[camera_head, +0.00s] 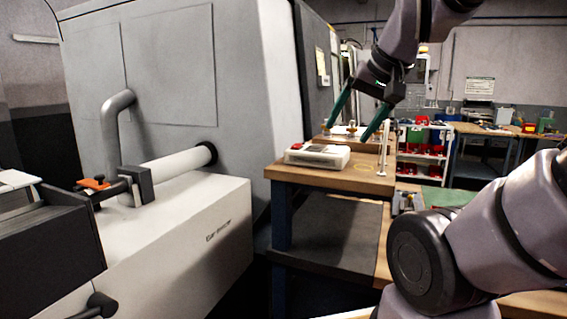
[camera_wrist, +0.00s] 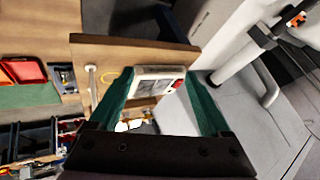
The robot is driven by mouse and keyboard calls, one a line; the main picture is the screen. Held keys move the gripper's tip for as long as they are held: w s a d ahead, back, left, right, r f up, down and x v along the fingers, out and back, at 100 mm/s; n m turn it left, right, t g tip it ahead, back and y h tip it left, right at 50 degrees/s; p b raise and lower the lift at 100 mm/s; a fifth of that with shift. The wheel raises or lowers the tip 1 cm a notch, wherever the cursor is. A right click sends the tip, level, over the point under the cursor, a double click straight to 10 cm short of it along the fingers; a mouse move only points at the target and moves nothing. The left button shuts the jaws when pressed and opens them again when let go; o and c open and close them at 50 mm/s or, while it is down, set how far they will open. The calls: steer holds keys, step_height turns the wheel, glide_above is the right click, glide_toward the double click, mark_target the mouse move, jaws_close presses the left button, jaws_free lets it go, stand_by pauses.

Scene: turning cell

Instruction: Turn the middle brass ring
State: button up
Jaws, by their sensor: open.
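Small brass-coloured parts (camera_head: 352,128) show on a pale base at the back of the wooden bench, partly behind my fingers. They are too small for me to tell which one is the middle ring. In the wrist view, a bright piece with brass-coloured bits (camera_wrist: 133,124) shows low between the fingers, partly cut off by my gripper body. My gripper (camera_head: 348,131) has two green fingers spread wide and pointing down, with nothing between them. In the wrist view, my gripper (camera_wrist: 160,75) has its fingertips over the bench, on either side of the white box.
A white box with a red button (camera_head: 318,154) lies on the wooden bench (camera_head: 348,178). A thin white post (camera_head: 384,150) stands to its right. The big grey machine (camera_head: 180,60) stands to the left. Red bins (camera_head: 422,151) are on a rack behind.

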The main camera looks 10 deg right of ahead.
stand_by(0.5)
step_height(320, 180, up, 5)
steer(key=g+h, duration=0.3)
glide_above(353, 122)
steer(key=s+a, duration=0.1)
steer(key=s, duration=0.3)
steer(key=shift+n, duration=0.3)
steer(key=x, duration=1)
steer(key=shift+w+f, duration=0.25)
steer(key=shift+c, duration=0.4)
jaws_close()
